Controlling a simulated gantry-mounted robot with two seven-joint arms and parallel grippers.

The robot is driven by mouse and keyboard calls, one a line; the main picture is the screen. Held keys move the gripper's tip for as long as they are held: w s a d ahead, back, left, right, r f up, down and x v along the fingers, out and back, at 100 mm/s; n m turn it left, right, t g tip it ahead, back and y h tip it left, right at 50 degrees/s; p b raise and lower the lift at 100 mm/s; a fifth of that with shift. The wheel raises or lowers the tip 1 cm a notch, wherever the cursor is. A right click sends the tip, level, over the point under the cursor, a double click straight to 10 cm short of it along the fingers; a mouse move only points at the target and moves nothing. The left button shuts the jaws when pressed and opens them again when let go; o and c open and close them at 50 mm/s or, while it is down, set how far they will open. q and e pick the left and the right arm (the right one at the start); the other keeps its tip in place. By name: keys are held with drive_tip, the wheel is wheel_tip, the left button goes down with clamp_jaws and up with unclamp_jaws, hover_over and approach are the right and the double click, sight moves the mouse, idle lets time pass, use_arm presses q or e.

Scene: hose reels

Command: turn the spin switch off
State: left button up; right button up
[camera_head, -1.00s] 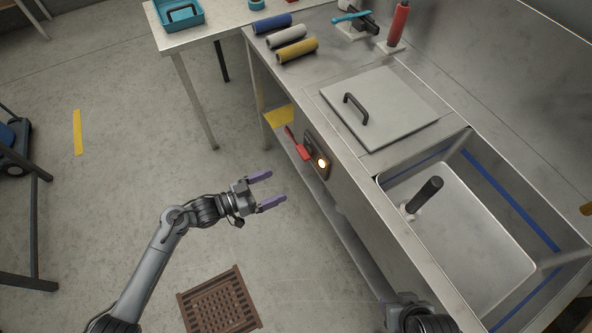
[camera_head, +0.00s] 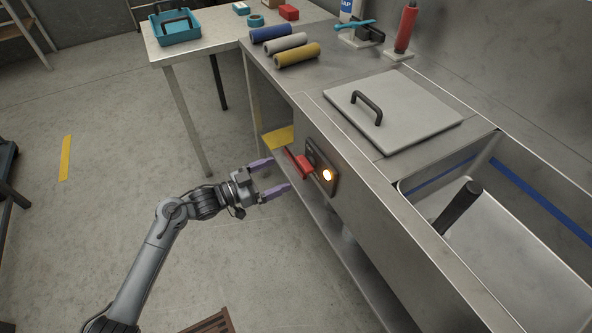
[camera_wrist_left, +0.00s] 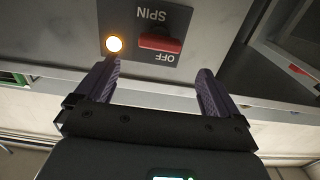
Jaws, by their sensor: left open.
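The spin switch has a red lever (camera_head: 300,163) on a dark plate on the front of the steel counter, with a glowing lamp (camera_head: 327,175) beside it. In the left wrist view the red lever (camera_wrist_left: 160,43) sits between the printed words SPIN and OFF, and the lit lamp (camera_wrist_left: 114,44) is to its left. My left gripper (camera_head: 273,178) is open and empty, its purple fingers pointing at the panel, just left of the lever in the head view. In the left wrist view the fingertips (camera_wrist_left: 158,70) lie apart, with the lever seen beyond the gap. My right gripper does not show.
The counter holds a lid with a black handle (camera_head: 367,106), a sink with a dark upright handle (camera_head: 457,207), and several coloured rolls (camera_head: 296,54). A lower shelf (camera_head: 340,243) runs below the switch. A table with a blue tray (camera_head: 176,28) stands behind.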

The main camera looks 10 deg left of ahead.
sight(300, 165)
use_arm(q)
drive_tip(key=b+x, duration=0.2)
drive_tip(key=x, duration=0.5)
drive_tip(key=shift+d+b, duration=0.1)
drive_tip(key=shift+b, duration=0.3)
drive_tip(key=shift+c, duration=0.2)
drive_tip(key=c, duration=1)
